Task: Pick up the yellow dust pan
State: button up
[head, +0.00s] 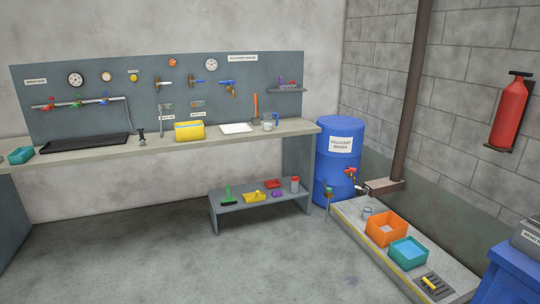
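The yellow dust pan (255,197) appears to be the flat yellow item lying on the low grey bench (227,211) under the worktop. It is small in the head view, so its exact shape and handle direction are hard to tell. A green brush with a dark base (229,197) stands to its left. A purple item (277,194) and a red item (273,184) lie close on its right. My gripper is not in view.
A red-capped container (295,184) stands at the low bench's right end. The worktop (70,158) overhangs behind the bench. A blue barrel (339,160) and a raised slab (385,268) with orange (371,231) and teal (393,257) bins are right. Floor in front is clear.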

aim_at(254, 192)
jog(key=u, duration=0.1)
jog(key=i, duration=1.65)
jog(key=u, duration=0.65)
jog(key=i, duration=0.8)
jog(key=u, duration=0.45)
jog(key=i, duration=0.85)
jog(key=u, duration=0.25)
